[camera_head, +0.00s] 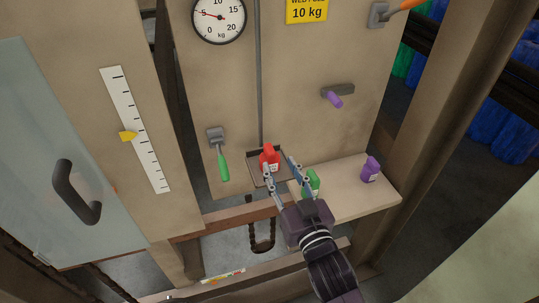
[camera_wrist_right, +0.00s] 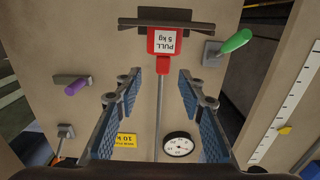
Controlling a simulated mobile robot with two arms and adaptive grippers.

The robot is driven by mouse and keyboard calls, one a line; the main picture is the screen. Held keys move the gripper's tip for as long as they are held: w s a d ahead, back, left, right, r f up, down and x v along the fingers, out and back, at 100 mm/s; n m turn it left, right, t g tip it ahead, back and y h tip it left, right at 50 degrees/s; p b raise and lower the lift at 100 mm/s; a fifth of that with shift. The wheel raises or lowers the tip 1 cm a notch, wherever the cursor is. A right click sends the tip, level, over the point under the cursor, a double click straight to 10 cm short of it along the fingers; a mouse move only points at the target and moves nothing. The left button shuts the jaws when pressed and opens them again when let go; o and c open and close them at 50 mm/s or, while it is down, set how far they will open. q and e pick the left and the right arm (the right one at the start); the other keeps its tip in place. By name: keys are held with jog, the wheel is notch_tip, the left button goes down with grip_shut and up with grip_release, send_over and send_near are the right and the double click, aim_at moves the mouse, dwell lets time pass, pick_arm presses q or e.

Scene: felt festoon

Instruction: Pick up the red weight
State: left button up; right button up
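The red weight (camera_head: 269,157) stands upright on a small dark tray (camera_head: 254,180) hung from a grey rod against the beige panel. In the right wrist view, which is turned over, the red weight (camera_wrist_right: 163,64) carries a white label reading "PULL 5 kg". My right gripper (camera_head: 280,165) is open and empty, its fingers pointing toward the weight. In the right wrist view the open fingers (camera_wrist_right: 160,74) lie either side of the rod line, with the weight just beyond their tips; I see no contact. My left gripper is not in view.
A green weight (camera_head: 312,181), partly hidden by my right gripper, and a purple weight (camera_head: 371,169) stand on the shelf (camera_head: 350,200). A green-handled lever (camera_head: 222,165) and a purple lever (camera_head: 334,98) stick out of the panel. A dial (camera_head: 219,18) points near 5 kg.

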aim_at(273, 157)
jog(key=shift+w+a+r, duration=0.15)
jog(key=shift+w, duration=0.35)
jog(key=p+x, duration=0.2)
jog(key=x, duration=0.3)
jog(key=shift+a, duration=0.3)
jog(key=shift+w+a+f, duration=0.2)
jog(key=shift+w, duration=0.45)
jog(key=shift+c, duration=0.3)
grip_shut()
